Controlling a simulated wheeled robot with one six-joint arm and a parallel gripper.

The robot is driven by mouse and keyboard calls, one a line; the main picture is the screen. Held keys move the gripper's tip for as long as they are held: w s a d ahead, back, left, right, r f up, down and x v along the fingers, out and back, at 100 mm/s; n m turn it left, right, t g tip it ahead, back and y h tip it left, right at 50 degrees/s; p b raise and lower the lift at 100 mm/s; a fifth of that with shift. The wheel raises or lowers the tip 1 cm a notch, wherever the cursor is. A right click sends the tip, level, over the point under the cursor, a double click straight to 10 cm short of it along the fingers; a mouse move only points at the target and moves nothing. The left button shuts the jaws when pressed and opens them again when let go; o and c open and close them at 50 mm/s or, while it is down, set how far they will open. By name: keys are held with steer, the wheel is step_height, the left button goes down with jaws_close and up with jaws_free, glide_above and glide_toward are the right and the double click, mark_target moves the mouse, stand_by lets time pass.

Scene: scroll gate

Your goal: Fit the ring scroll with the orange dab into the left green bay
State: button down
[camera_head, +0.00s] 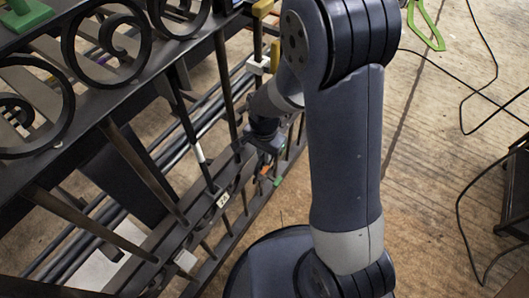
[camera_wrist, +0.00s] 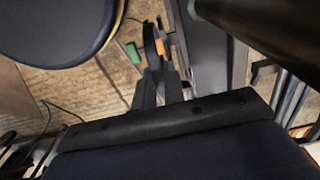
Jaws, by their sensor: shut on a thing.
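My gripper (camera_wrist: 157,78) is shut on a dark, thin piece, seen nearly edge-on in the wrist view; it appears to be the ring scroll (camera_wrist: 149,45). An orange dab (camera_wrist: 160,47) shows at its right side. A small green block (camera_wrist: 132,52) lies to the left of it, apart from it in this view. In the head view my gripper (camera_head: 268,142) is low beside the right end of the dark gate (camera_head: 190,215). A green mark (camera_head: 278,181) shows just below it. Whether that green belongs to the left bay, I cannot tell.
Gate bars stand close to my gripper. A green-handled object (camera_head: 430,30) and black cables lie on the wooden floor. Dark furniture (camera_head: 515,190) stands at right.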

steer(key=shift+f+b, duration=1.1)
steer(key=shift+f, duration=0.45)
stand_by(1.4)
steer(key=c, duration=1.4)
jaws_free()
steer(key=shift+r, duration=0.15)
step_height(320, 180, up, 11)
steer(key=p, duration=0.3)
steer(key=shift+f+p, duration=0.2)
steer(key=shift+p, duration=0.2)
